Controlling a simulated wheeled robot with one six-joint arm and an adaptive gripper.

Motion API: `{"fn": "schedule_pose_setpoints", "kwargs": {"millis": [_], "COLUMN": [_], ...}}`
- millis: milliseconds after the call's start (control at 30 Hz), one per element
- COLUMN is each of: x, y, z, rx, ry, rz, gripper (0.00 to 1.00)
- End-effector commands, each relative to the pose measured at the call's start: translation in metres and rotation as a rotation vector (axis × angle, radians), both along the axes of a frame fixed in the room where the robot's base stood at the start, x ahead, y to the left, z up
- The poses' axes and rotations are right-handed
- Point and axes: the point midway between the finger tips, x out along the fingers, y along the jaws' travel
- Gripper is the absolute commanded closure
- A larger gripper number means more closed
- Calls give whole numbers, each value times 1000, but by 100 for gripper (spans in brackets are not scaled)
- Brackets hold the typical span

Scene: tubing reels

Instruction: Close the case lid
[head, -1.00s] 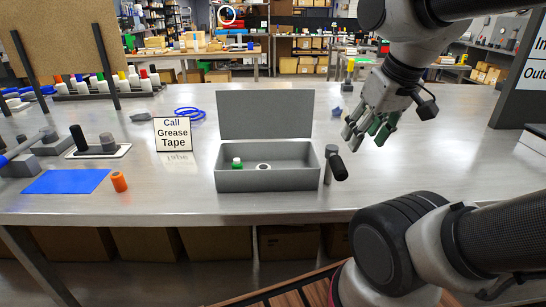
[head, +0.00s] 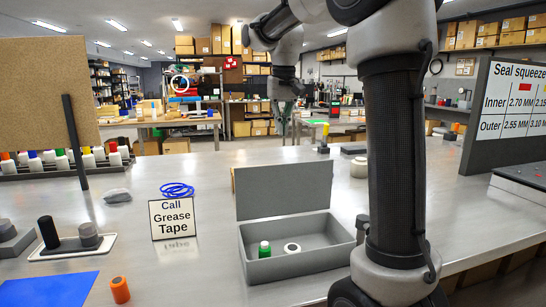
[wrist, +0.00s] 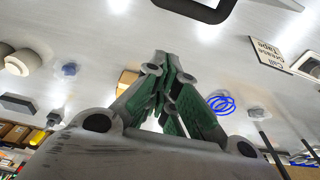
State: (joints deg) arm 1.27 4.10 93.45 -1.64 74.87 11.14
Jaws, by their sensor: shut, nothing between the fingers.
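The grey case (head: 305,262) stands on the metal table with its lid (head: 284,190) raised about upright at the back edge. Inside the case are a green-capped bottle (head: 264,249) and a white ring-shaped roll (head: 292,248). My gripper (head: 283,130) is beyond and above the lid's top edge in the head view, apart from it and empty. In the wrist view its green-padded fingers (wrist: 163,62) come together at the tips. A dark-edged shape is cut off at the top of that view; I cannot tell if it is the lid.
A sign (head: 172,218) reading Call Grease Tape stands left of the case, with blue coiled tubing (head: 177,189) behind it. An orange spool (head: 120,290) is at front left. The table behind the lid looks mostly clear.

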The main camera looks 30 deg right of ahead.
Motion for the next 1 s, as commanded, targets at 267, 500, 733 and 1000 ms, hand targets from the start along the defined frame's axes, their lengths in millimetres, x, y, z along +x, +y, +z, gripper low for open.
{"fn": "schedule_pose_setpoints", "kwargs": {"millis": [267,500,733,1000], "x": [6,13,-2,-21], "y": [-1,-3,1,5], "z": [-26,-78,-95,-91], "rx": [0,0,0,0], "ry": [6,6,0,2], "rz": [-3,-3,-1,-2], "gripper": [100,100,100,100]}}
